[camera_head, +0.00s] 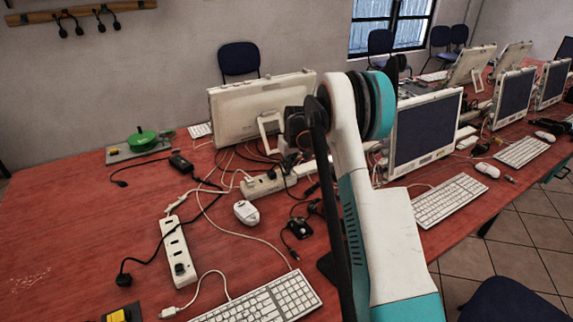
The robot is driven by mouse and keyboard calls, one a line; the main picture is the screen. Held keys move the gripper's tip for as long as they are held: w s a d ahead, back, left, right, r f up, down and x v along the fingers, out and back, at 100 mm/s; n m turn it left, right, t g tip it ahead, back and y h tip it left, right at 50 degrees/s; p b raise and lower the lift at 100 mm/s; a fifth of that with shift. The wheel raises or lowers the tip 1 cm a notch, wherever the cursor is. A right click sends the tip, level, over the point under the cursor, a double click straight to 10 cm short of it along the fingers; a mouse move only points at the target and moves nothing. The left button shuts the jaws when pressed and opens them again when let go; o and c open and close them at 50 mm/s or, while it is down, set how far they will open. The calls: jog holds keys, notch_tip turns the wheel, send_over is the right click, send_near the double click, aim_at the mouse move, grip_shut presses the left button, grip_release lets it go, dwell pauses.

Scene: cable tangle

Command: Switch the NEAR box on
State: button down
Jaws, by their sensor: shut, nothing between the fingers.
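A white multi-socket power box (176,240) lies on the red table at the left front, the nearer of two. A small dark part sits towards its near end; its switch state is too small to tell. A black cord lies to its left. The farther white power box (262,184) lies near the table's middle, with plugs and cables around it. My arm rises from the lower right, and my gripper (290,158) shows as a small dark shape beyond the far box, partly lost against the monitor stand. It is shut and empty, well away from the near box.
A white mouse (246,212) and a keyboard (262,302) lie right of the near box. A green disc (142,139) stands at the back left, and a yellow-topped item (118,315) at the front edge. Monitors (425,130) and loose cables crowd the right; the left table is largely clear.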

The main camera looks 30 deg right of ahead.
jog(key=shift+d+f+y, duration=0.25)
jog(key=shift+d+y, duration=0.1)
jog(key=shift+y, duration=0.05)
jog(key=shift+a, duration=1)
jog(key=shift+r, duration=0.2)
jog(key=shift+a+r+p, duration=0.1)
jog(key=shift+r+p, duration=0.2)
jog(key=shift+r, duration=0.05)
jog(key=w+p+v, duration=0.1)
jog(key=p+v, duration=0.3)
jog(key=v, duration=0.9)
jog(key=shift+a+p, duration=0.35)
jog(key=shift+a, duration=0.4)
jog(key=shift+r, duration=0.1)
